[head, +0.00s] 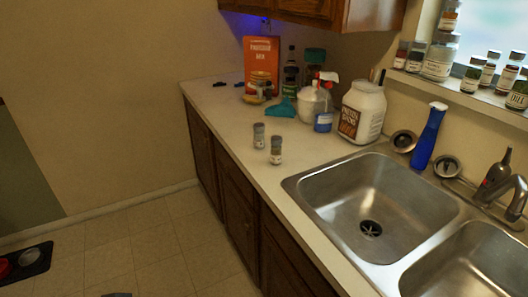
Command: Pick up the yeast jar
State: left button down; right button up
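No label that I can read says yeast, so I cannot tell which jar is the yeast jar. Two small jars stand upright on the counter's front part: a grey-lidded jar (259,136) and, just right and nearer, another small jar (276,151) with a pale label. A wider glass jar (260,86) stands farther back by the orange box. More small labelled jars (488,70) stand on the window sill.
Behind the small jars are the orange box (261,56), a teal cloth (281,109), a white spray bottle (314,103), a blue tin (323,122) and a large white tub (361,112). The sink (368,205) lies right; a blue bottle (428,136) stands behind it. The counter's left front (222,115) is clear.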

aim_at(276, 141)
jog(key=i+j+u, duration=0.15)
jog(key=i+j, duration=0.15)
jog(key=i, duration=0.15)
jog(key=i+j+u, duration=0.2)
jog(key=i, duration=0.25)
jog(key=i+j+u, duration=0.15)
jog(key=i, duration=0.35)
